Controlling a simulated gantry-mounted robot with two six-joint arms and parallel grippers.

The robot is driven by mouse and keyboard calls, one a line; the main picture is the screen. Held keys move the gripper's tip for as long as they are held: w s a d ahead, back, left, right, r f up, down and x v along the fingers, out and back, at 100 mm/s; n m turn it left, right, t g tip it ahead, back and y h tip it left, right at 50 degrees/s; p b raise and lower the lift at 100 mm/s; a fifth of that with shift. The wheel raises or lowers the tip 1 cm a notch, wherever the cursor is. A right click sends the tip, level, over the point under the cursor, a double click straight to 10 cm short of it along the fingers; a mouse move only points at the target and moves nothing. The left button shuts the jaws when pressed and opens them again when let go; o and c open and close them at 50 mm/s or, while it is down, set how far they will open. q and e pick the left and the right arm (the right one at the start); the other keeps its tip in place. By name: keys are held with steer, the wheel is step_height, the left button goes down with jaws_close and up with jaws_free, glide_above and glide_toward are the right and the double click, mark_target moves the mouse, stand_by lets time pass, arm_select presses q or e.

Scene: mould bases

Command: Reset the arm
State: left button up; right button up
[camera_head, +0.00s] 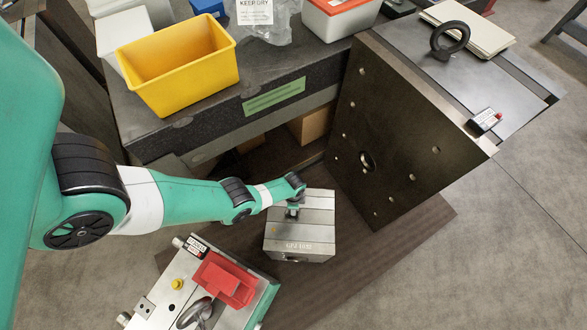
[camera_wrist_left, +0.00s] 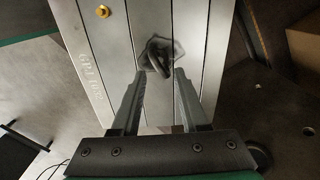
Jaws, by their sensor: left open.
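My left arm reaches in from the left in the head view. Its gripper (camera_head: 292,211) is over the top of a grey metal mould base (camera_head: 312,225) with lettering on its front side. In the left wrist view the two fingers (camera_wrist_left: 159,82) are open and point at the mould base (camera_wrist_left: 115,60). My right gripper is not in view.
A second mould base with a red block (camera_head: 225,280) stands at the front. A large dark plate (camera_head: 395,130) stands to the right. A yellow bin (camera_head: 180,65) sits on the dark bench behind. Grey floor lies clear at right.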

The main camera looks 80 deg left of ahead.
arm_select(q)
steer(key=m, duration=0.4)
steer(key=shift+m, duration=0.3)
steer(key=m, duration=0.5)
steer(key=shift+m, duration=0.4)
steer(key=m, duration=0.4)
steer(key=shift+m, duration=0.3)
steer(key=m, duration=0.6)
steer(key=n, duration=0.7)
steer(key=shift+n, duration=0.3)
steer(key=n, duration=0.6)
steer(key=shift+n, duration=0.3)
steer(key=n, duration=1.2)
steer(key=shift+n, duration=0.3)
steer(key=shift+f+b, duration=0.7)
steer(key=shift+b, duration=0.05)
